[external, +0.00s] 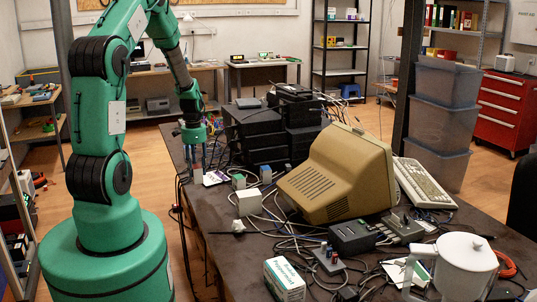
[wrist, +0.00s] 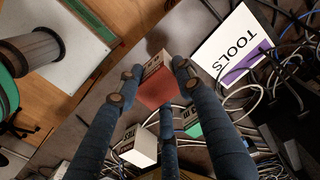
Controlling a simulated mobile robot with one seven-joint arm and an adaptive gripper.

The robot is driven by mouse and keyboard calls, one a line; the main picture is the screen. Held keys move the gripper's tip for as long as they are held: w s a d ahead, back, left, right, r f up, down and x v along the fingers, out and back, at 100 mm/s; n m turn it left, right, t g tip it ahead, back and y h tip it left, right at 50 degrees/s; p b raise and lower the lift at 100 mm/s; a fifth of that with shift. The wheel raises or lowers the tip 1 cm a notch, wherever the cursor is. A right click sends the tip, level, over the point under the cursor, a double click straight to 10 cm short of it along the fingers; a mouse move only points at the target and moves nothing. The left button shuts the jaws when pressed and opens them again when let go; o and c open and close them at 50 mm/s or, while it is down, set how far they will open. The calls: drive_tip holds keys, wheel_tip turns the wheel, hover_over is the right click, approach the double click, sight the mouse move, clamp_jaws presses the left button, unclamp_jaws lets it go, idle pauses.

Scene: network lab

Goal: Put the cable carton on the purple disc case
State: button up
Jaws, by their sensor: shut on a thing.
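My gripper (external: 195,163) is low over the far left part of the dark table. In the wrist view its fingers (wrist: 158,78) are shut around a small carton (wrist: 156,92) with a brick-red face and a pale printed side; I take this as the cable carton. In the external view a purple and white patch (external: 214,177) lies just right of the gripper. Whether the carton touches the table is unclear.
The TOOLS card (wrist: 226,48) is close to the right. A green-faced box (external: 239,181), a grey box (external: 266,174) and a white box (external: 250,203) stand nearby. Black equipment (external: 258,130) is stacked behind; a beige monitor (external: 338,175) stands right. Loose cables cross the table.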

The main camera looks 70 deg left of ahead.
drive_tip(key=w+a+b, duration=0.1)
drive_tip(key=w+a, duration=0.2)
drive_tip(key=a, duration=0.1)
drive_tip(key=w+a+f, duration=0.1)
drive_tip(key=w+a, duration=0.2)
drive_tip(key=a, duration=0.1)
drive_tip(key=w+a+b, duration=0.1)
drive_tip(key=w+a, duration=0.2)
drive_tip(key=a, duration=0.2)
drive_tip(key=shift+w+f+b, duration=0.1)
drive_tip(key=shift+f+b, duration=0.1)
drive_tip(key=shift+b, duration=0.15)
drive_tip(key=shift+f, duration=0.1)
drive_tip(key=shift+f+b, duration=0.55)
drive_tip(key=shift+f, duration=1.1)
drive_tip(key=shift+f, duration=0.15)
drive_tip(key=o, duration=1.3)
drive_tip(key=shift+c, duration=0.2)
wheel_tip(320, 180, up, 12)
drive_tip(key=p, duration=0.3)
